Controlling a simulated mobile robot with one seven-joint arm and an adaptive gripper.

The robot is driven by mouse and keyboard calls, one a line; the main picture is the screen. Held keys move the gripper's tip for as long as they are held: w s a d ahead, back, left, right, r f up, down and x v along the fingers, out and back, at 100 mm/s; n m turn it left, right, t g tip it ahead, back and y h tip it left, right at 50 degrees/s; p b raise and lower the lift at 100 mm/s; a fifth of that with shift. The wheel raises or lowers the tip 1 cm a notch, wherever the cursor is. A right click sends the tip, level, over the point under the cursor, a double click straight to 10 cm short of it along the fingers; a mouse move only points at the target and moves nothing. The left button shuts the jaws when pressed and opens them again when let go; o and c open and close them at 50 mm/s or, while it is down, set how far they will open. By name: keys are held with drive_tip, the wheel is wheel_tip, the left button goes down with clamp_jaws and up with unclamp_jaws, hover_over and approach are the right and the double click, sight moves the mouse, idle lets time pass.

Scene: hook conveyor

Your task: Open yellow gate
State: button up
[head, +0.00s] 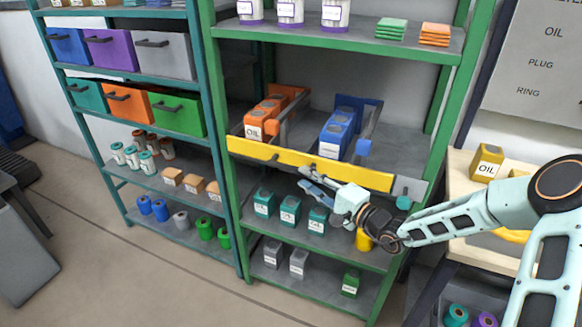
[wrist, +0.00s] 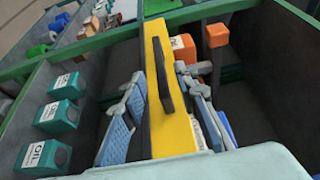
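The yellow gate (head: 290,164) is a long bar across the front of the middle shelf of the green rack, in its closed-looking place before the orange and blue boxes. My gripper (head: 308,178) is at the gate's lower edge, right of that handle. In the wrist view my gripper (wrist: 160,76) is open, one finger on each side of the gate (wrist: 170,130). Whether the fingers touch it I cannot tell.
Orange OIL boxes (head: 255,127) and blue boxes (head: 335,133) stand behind the gate, between grey dividers. Teal boxes (head: 289,209) stand on the shelf below. A grey block (head: 410,188) is at the gate's right end. The floor in front is clear.

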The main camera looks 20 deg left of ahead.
sight(294, 171)
drive_tip(key=x, duration=0.7)
drive_tip(key=shift+w+a, duration=0.1)
drive_tip(key=shift+a, duration=0.2)
drive_tip(key=shift+c, duration=0.6)
clamp_jaws()
